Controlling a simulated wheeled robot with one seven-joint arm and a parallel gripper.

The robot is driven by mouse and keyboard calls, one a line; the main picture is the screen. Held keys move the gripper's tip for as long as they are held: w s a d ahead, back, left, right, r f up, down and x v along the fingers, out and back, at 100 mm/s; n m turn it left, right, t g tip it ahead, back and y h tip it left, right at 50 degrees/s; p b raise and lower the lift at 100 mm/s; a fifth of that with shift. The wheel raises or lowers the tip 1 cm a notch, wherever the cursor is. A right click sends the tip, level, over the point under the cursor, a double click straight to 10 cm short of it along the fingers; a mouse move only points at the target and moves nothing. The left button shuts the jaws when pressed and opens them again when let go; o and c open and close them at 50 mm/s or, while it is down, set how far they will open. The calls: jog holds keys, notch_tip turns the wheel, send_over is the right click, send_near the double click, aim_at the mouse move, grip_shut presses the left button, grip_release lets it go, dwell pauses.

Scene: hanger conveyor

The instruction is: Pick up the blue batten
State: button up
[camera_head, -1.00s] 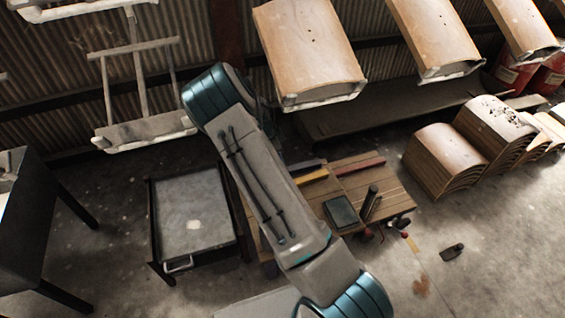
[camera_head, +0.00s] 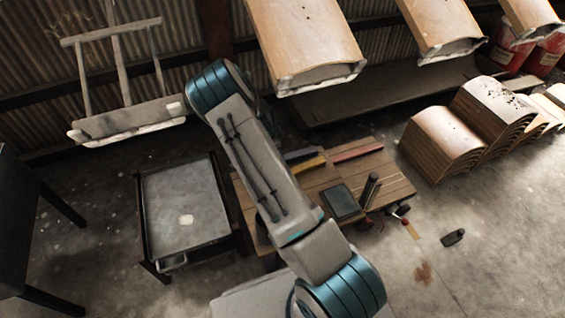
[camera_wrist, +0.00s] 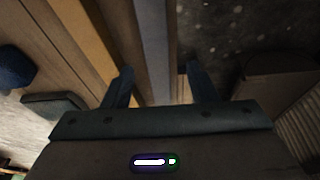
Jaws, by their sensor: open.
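The blue batten (camera_head: 298,155) shows in the head view as a short dark blue-grey strip at the back edge of a wooden table (camera_head: 397,184), partly hidden by my arm. In the wrist view, a long blue-grey batten (camera_wrist: 153,30) runs up the picture between my fingers. My gripper (camera_wrist: 158,68) is open, with one finger on each side of this batten. I cannot tell how far above it the fingertips are. In the head view my gripper is hidden behind my arm. A yellow batten (camera_head: 308,165) lies next to the blue one, also left of it in the wrist view (camera_wrist: 85,35).
A red batten (camera_head: 357,152) and a dark flat box (camera_head: 341,203) lie on the table. A grey-topped cart (camera_head: 185,205) stands left of it. Curved wooden panels (camera_head: 305,40) hang at the back. Stacked panels (camera_head: 440,145) stand at right. The floor at front right is mostly clear.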

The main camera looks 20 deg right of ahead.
jog(key=b+x, duration=0.2)
jog(key=x, duration=0.2)
jog(key=shift+s+d+f, duration=0.15)
jog(key=shift+f, duration=0.05)
jog(key=shift+r, duration=0.1)
jog(key=c, duration=1.1)
jog(key=shift+c, duration=0.2)
jog(key=shift+r, duration=0.1)
